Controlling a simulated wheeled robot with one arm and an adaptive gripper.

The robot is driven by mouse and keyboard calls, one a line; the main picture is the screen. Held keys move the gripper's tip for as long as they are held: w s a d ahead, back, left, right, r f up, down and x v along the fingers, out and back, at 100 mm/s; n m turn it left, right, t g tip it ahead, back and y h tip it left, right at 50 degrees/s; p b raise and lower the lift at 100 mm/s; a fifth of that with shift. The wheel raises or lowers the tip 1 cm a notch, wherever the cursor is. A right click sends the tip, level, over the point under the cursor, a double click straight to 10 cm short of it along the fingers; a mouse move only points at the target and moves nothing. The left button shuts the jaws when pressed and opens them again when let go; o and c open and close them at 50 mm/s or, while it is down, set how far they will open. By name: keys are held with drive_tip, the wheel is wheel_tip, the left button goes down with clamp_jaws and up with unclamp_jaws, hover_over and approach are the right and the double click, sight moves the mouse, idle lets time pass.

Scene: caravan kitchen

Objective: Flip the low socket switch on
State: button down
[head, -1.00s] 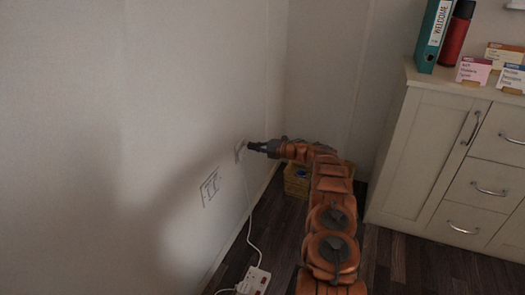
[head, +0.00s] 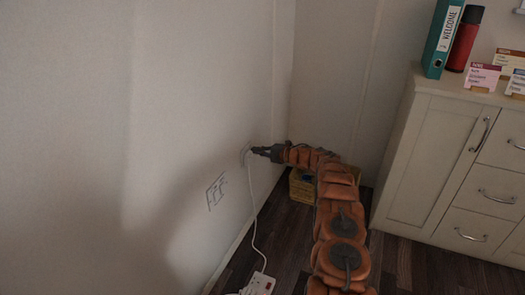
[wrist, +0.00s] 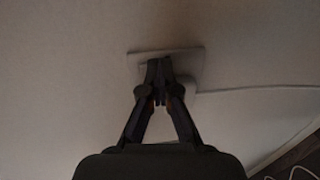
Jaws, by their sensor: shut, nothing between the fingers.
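The low socket (head: 245,154) is a pale plate on the left wall, with a white cable running down from it. In the wrist view the socket plate (wrist: 191,60) sits behind and around my fingertips. My gripper (head: 256,150) is shut and empty, with its tips at the socket plate; the tips (wrist: 158,64) also show in the wrist view. I cannot tell whether they touch it. The switch is hidden behind the fingers, so its position does not show.
A white power strip (head: 259,284) lies on the dark floor below. A yellow box (head: 302,186) stands on the floor behind my arm. A cream cabinet (head: 425,160) with a teal binder (head: 443,40) on top is at the right.

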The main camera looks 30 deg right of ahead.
drive_tip(key=s+d+f+p, duration=0.1)
drive_tip(key=s+d+p, duration=0.2)
drive_tip(key=s+d, duration=0.4)
drive_tip(key=s, duration=0.4)
drive_tip(key=shift+s+d+f, duration=0.25)
drive_tip(key=shift+d+f, duration=0.1)
